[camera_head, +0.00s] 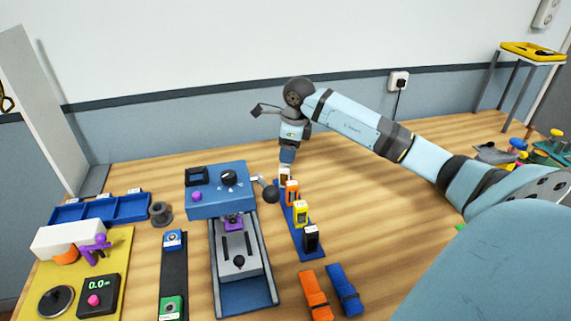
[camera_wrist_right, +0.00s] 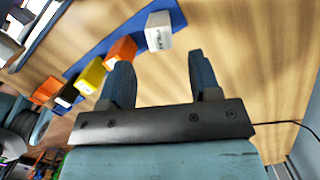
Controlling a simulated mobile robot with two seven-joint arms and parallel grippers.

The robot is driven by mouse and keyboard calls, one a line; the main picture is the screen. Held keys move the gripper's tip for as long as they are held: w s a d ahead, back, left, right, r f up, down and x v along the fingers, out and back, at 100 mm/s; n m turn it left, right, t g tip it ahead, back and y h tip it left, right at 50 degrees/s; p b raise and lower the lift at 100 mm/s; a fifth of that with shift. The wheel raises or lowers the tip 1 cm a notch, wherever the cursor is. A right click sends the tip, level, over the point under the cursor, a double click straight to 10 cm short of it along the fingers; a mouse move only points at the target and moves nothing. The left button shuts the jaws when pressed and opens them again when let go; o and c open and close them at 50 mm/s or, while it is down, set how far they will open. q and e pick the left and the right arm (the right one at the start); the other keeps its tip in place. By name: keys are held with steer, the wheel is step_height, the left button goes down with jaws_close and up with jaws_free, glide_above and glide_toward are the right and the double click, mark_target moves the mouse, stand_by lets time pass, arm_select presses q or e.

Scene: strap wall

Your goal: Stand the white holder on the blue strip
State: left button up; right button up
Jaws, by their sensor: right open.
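The white holder (camera_wrist_right: 158,32) stands on the far end of the blue strip (camera_wrist_right: 178,15) in the right wrist view. In the head view the holder (camera_head: 284,172) is small and partly covered by my gripper; the strip (camera_head: 317,254) runs toward me from there. My right gripper (camera_head: 287,160) is just above the holder. In the right wrist view my gripper (camera_wrist_right: 158,62) is open and empty, its fingers apart, with the holder beyond the gap between them. My left gripper is not in view.
An orange holder (camera_head: 292,191), a yellow holder (camera_head: 301,212) and a black holder (camera_head: 310,238) stand in a row on the strip. Table to the right is clear under my arm.

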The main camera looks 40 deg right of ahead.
steer(key=shift+s+d+r, duration=0.1)
steer(key=shift+r, duration=0.8)
steer(key=shift+s+d+r, duration=0.1)
steer(key=shift+r, duration=0.75)
